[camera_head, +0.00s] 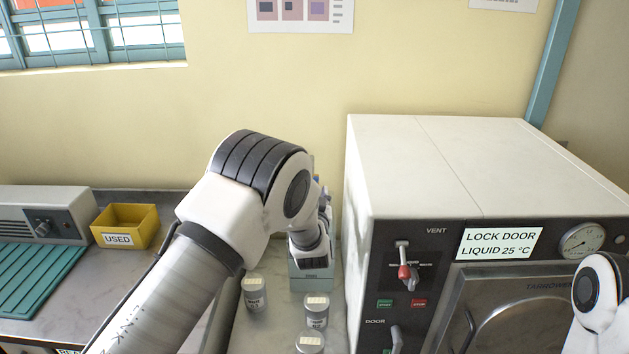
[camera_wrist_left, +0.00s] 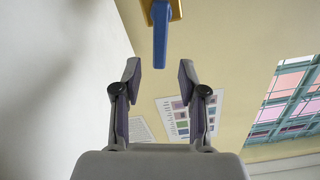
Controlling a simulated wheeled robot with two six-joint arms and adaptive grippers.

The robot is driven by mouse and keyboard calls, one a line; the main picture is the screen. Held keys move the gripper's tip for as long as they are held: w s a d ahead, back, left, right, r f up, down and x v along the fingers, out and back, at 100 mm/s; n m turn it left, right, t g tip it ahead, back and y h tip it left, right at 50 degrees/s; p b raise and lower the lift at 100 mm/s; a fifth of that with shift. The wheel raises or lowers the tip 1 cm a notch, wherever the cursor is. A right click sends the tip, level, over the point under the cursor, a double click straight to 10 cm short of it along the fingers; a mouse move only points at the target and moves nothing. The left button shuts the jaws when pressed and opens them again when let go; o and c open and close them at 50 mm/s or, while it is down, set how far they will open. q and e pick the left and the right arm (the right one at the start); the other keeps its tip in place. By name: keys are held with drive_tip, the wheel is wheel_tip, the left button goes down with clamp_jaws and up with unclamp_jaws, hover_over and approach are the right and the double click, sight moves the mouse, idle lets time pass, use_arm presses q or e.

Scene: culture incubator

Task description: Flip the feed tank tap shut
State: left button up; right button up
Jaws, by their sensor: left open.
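The tap shows in the left wrist view as a blue lever (camera_wrist_left: 160,38) on a brass-yellow body (camera_wrist_left: 176,9), at the top centre. My left gripper (camera_wrist_left: 160,76) is open and empty. The lever lies just beyond its fingertips, in line with the gap between them, and does not look touched. In the head view my left arm hides most of the tap and the gripper; only a small patch of blue and orange shows past the wrist. The feed tank cannot be made out for certain. My right arm shows at the right edge, its gripper out of view.
A white incubator (camera_head: 480,165) with a dark front panel (camera_head: 440,250) stands right of my left arm. Several small grey jars (camera_head: 255,293) and a grey-green box (camera_head: 311,280) are on the counter. A yellow USED bin (camera_head: 125,227) and a green mat (camera_head: 35,275) are at left.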

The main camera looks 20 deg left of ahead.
use_arm(q)
drive_tip(key=p+x, duration=0.1)
drive_tip(key=x, duration=0.4)
drive_tip(key=shift+w+f, duration=0.1)
drive_tip(key=shift+w, duration=0.05)
clamp_jaws()
drive_tip(key=n+b, duration=0.1)
drive_tip(key=b, duration=0.1)
drive_tip(key=a+n+b, duration=0.1)
drive_tip(key=b, duration=0.1)
drive_tip(key=shift+s+f, duration=0.2)
drive_tip(key=shift+f, duration=0.1)
drive_tip(key=shift+a+r+n+b, duration=0.1)
drive_tip(key=shift+r+n+b, duration=0.05)
drive_tip(key=shift+n+b, duration=0.35)
drive_tip(key=shift+r, duration=0.25)
unclamp_jaws()
drive_tip(key=shift+s, duration=0.15)
